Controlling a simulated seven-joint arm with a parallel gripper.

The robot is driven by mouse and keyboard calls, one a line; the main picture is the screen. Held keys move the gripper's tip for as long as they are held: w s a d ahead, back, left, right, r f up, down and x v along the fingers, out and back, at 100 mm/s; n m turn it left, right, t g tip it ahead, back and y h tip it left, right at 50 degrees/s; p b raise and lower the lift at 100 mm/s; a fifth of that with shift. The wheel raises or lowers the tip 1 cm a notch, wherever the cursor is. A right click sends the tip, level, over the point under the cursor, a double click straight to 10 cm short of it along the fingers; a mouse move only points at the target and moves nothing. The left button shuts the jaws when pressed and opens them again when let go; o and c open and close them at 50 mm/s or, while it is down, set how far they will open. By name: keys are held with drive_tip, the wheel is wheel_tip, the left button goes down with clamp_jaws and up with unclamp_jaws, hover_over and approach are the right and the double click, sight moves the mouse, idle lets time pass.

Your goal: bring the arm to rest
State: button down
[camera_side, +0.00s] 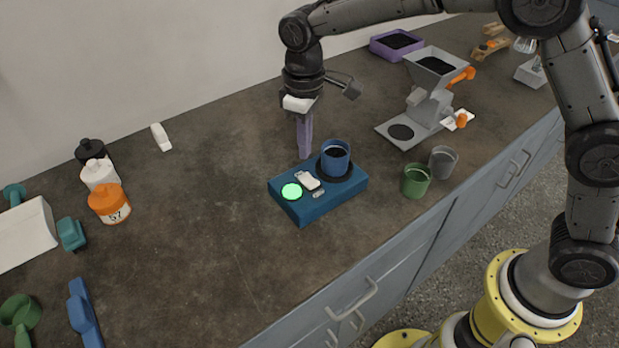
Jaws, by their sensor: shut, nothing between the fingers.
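My gripper (305,150) points down at mid-counter, with its purple fingers shut and nothing between them. Its tips are just behind the blue shaker base (306,209) and left of the blue cup (335,160). I cannot tell whether the tips touch the counter. The blue cup stands upright on the base's dark round seat and has dark contents. The base also has a lit green round button (291,191) and a white switch (308,181). My arm reaches in from the right, arching over the counter.
Right of the base are a green cup (415,181), a grey cup (442,162) and a grey hopper machine (430,105). A purple tray (396,44) stands at the back. Bottles, including an orange jar (110,204), stand left. The counter between jar and base is clear.

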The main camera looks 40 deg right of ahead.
drive_tip(key=shift+r, duration=0.65)
